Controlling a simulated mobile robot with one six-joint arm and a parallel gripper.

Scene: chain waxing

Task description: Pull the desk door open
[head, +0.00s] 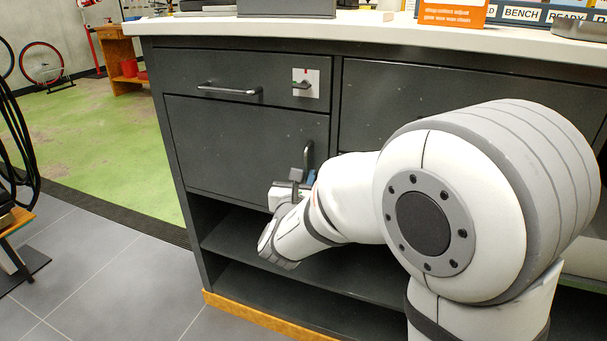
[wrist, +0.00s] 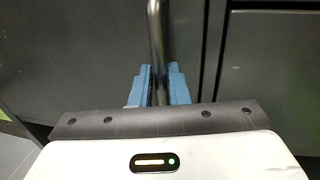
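The dark grey desk door (head: 235,145) is on the left of the desk, under a drawer, and looks flush with the frame. Its upright bar handle (head: 307,153) is near its right edge. My gripper (head: 298,178) is at the lower part of this handle. In the wrist view the handle (wrist: 156,35) runs down between the two blue fingers (wrist: 160,86), which are close on both sides of it. The lower end of the handle is hidden by my gripper.
A drawer (head: 243,80) with a bar handle and a small latch plate (head: 306,83) is above the door. Open shelves (head: 240,240) are below it. The white desktop (head: 350,24) holds boxes and signs. Grey tiled floor (head: 110,270) to the left is clear.

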